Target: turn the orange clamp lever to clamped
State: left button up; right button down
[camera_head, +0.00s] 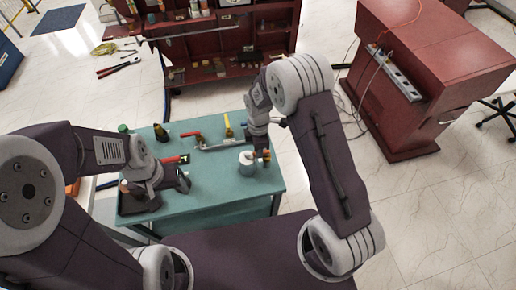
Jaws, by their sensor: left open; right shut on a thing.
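A small orange part (267,154), which looks like the clamp lever, shows at the right end of the teal table, beside a white and grey cylinder (247,165). My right gripper (263,150) reaches down over it from above and is shut on it. The fingers and the arm hide much of the contact, and the lever's exact angle is too small to tell. My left gripper (183,179) is open above the left part of the table, well apart from the lever.
The teal table (215,192) has free room in its front middle. A pipe with a red-handled valve (190,134) and a yellow-handled valve (228,126) lies behind. A dark bottle (161,134), a red-black tool (176,159) and a black tray (134,205) are at the left.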

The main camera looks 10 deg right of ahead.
jog(key=shift+w+r, duration=0.15)
dwell(0.3)
jog(key=c, duration=1.6)
grip_release()
jog(key=shift+o, duration=1)
jog(key=shift+r, duration=0.25)
notch_tip(320, 180, up, 8)
jog(key=b, duration=0.1)
jog(key=shift+r+b, duration=0.25)
jog(key=shift+b, duration=0.1)
jog(key=shift+d, duration=0.1)
